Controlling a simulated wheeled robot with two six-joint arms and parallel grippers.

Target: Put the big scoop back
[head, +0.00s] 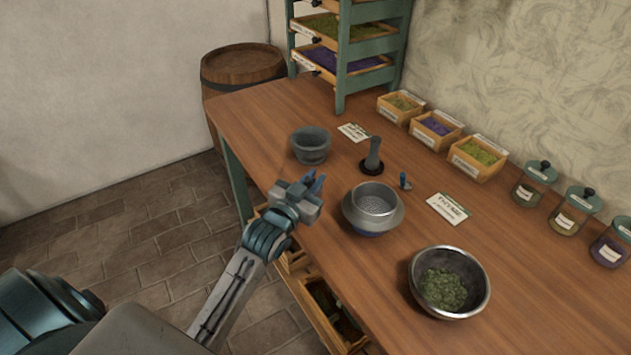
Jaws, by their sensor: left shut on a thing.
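My left gripper (312,190) is above the left front edge of the wooden table (520,262), left of the metal sieve bowl. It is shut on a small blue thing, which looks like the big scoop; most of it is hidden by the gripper. A small dark blue upright piece (404,181), perhaps another scoop, stands on the table behind the sieve bowl. My right gripper is not in view.
A grey mortar (311,146), a pestle on a dark stand (373,158), the sieve bowl (373,209) and a steel bowl of herbs (449,282) stand on the table. Wooden boxes (479,157) and lidded jars (534,184) line the back. A shelf (343,75) stands at the far end.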

